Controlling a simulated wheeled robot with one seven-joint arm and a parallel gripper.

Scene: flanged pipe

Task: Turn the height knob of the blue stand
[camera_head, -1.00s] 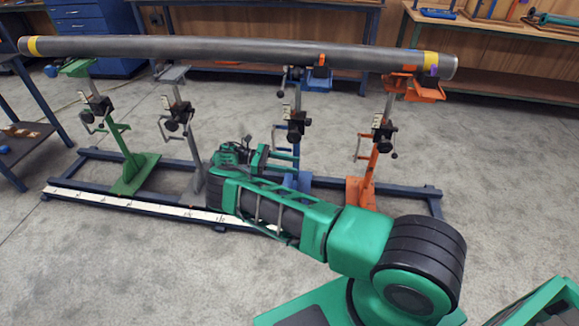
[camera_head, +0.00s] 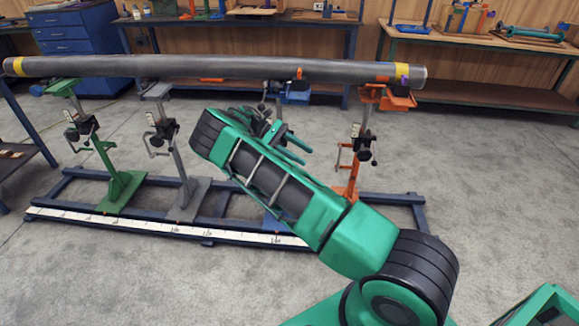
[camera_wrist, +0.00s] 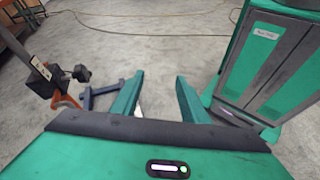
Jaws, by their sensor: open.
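The blue stand (camera_head: 296,95) is third from the left under the long grey pipe (camera_head: 200,68). In the head view its blue top shows under the pipe, and my arm covers most of its post and its height knob. My gripper (camera_head: 307,156) is in front of the blue stand, with its two green fingers apart and pointing right, toward the orange stand. In the wrist view the gripper (camera_wrist: 157,92) is open, with only floor between the fingers. I cannot make out the blue stand there.
The orange stand (camera_head: 349,170) is just right of my gripper; its black clamp block (camera_wrist: 42,80) shows at the left of the wrist view. The green stand (camera_head: 118,185) and grey stand (camera_head: 180,165) are farther left. A dark blue rail frame (camera_head: 400,199) runs along the floor.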

